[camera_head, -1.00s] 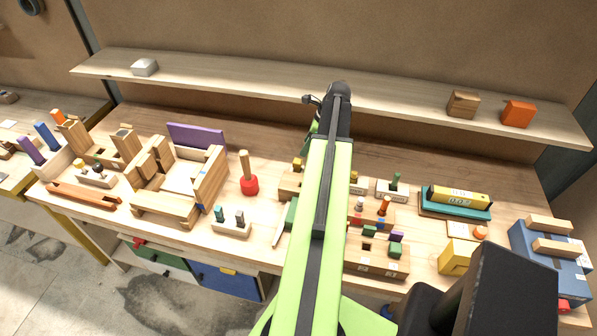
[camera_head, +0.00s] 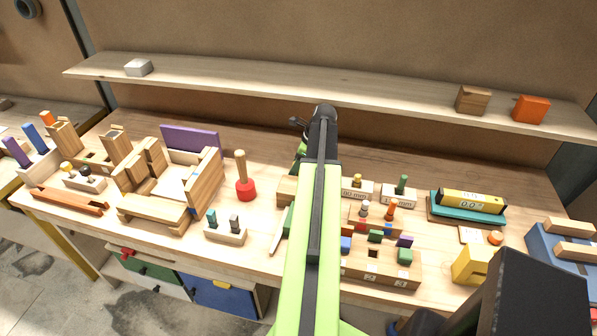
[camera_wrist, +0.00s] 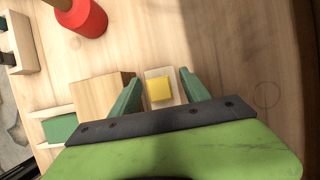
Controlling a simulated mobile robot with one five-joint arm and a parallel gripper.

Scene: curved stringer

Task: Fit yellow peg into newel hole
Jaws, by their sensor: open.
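The yellow peg (camera_wrist: 160,90) shows in the wrist view as a square yellow top on a small pale block (camera_wrist: 155,75). My gripper (camera_wrist: 160,77) is open, with one green finger on each side of the peg; no grip on it shows. In the head view my arm hides this spot and most of the gripper. A wooden stair assembly (camera_head: 160,211) stands left of my arm, with upright posts (camera_head: 117,147) near it. I cannot tell which post is the newel, and its hole cannot be made out.
A wooden block (camera_wrist: 98,94) sits close beside the left finger. A red mallet (camera_head: 245,190) stands left of my arm. Several peg blocks, including one with numbered holes (camera_head: 385,269), crowd the right. A shelf (camera_head: 250,86) runs along the back.

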